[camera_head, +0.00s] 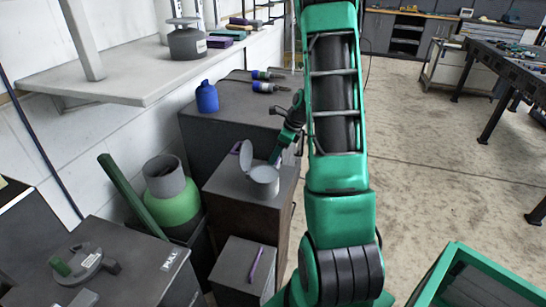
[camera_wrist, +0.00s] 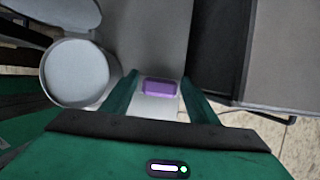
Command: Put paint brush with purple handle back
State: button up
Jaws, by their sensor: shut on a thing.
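My gripper (camera_head: 278,152) is beside and just above an open grey can (camera_head: 263,181) on a dark brown-sided box. In the wrist view, my gripper (camera_wrist: 160,83) has its two green fingers on either side of a purple handle end (camera_wrist: 160,88), which I take as the paint brush with purple handle. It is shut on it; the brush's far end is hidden. The can (camera_wrist: 77,73) lies to the left of the fingers there, with its lid tilted open. Another thin purple-handled item (camera_head: 256,262) lies on the front dark box.
A green canister (camera_head: 172,196) is left of the can's box. A white shelf (camera_head: 130,80) overhangs at upper left. Open floor (camera_head: 430,130) lies to the right.

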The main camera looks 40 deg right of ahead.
jog(key=o, duration=1.1)
jog(key=shift+f, duration=0.1)
jog(key=v, duration=1.2)
jog(key=s+a+r+n+g+h, duration=0.1)
jog(key=s+a+r+n+g, duration=0.1)
jog(key=s+a+n, duration=0.8)
jog(key=s+a+r+n+g+h, duration=0.1)
jog(key=s+a+r+n, duration=0.3)
jog(key=s+a+n, duration=0.6)
jog(key=s+n+g, duration=0.1)
jog(key=s+n, duration=0.2)
jog(key=s, duration=0.3)
jog(key=shift+s+r, duration=0.3)
jog(key=shift+r, duration=0.05)
